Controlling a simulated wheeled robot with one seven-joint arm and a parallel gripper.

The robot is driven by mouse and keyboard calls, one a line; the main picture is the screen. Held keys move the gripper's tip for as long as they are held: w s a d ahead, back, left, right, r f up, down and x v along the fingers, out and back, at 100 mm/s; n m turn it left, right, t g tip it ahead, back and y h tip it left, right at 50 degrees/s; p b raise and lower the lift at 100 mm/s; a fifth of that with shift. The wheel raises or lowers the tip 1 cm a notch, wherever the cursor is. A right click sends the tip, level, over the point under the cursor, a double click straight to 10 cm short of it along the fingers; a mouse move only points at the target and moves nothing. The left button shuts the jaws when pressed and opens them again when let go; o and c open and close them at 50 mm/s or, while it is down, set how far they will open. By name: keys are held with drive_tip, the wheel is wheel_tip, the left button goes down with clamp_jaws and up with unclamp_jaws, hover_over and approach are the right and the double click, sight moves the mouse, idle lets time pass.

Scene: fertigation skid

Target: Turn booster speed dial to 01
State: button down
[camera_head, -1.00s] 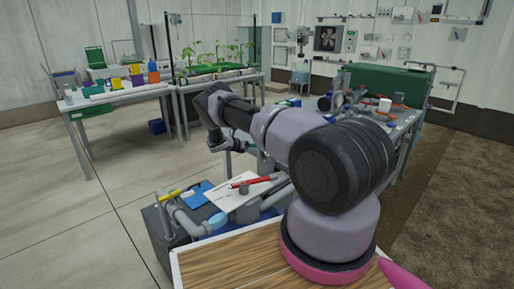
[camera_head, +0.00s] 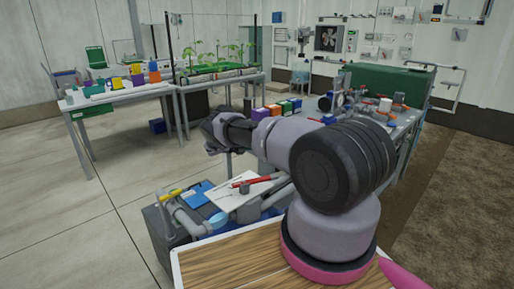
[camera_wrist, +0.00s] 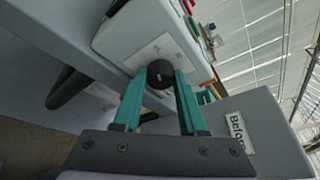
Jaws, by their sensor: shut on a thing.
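A round black dial (camera_wrist: 160,73) stands on a pale grey housing in the wrist view, in front of a white printed label. It appears to be the booster speed dial. A small pale mark shows on its face, but I cannot read its setting. My gripper (camera_wrist: 160,82) has teal fingers, one on each side of the dial, and is shut on it. In the head view my arm reaches to the left over the skid, and the dial cannot be made out there.
A grey box with a printed sign (camera_wrist: 237,131) stands right of my fingers. In the head view, a white sheet with a red pen (camera_head: 252,184) lies near my arm. Coloured boxes (camera_head: 275,110) stand on the bench behind. Open floor lies to the left.

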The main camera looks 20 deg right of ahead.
drive_tip(key=shift+c, duration=2.3)
unclamp_jaws()
drive_tip(key=v, duration=1.1)
drive_tip(key=shift+d, duration=0.1)
